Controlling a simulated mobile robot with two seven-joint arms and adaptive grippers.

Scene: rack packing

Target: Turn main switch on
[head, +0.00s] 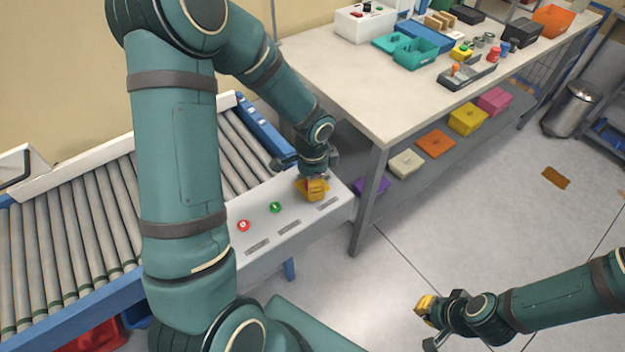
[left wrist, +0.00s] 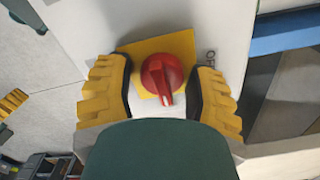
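The main switch is a red rotary knob (left wrist: 162,78) on a yellow plate (left wrist: 180,46), seen in the left wrist view. Its pointer points down in that picture, and part of an "OFF" label shows to its right. My left gripper (left wrist: 160,98) is open, with one yellow finger on each side of the knob and gaps between. In the head view my left gripper (head: 312,189) is over the right end of the white control panel (head: 262,219) and mostly hides the knob. My right gripper (head: 430,323) is open and empty above the floor.
The panel also has a green button (head: 275,207) and a red button (head: 243,225). The roller conveyor (head: 75,235) runs behind it. A table (head: 350,95) with bins and parts stands to the right, with lidded boxes on its lower shelf.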

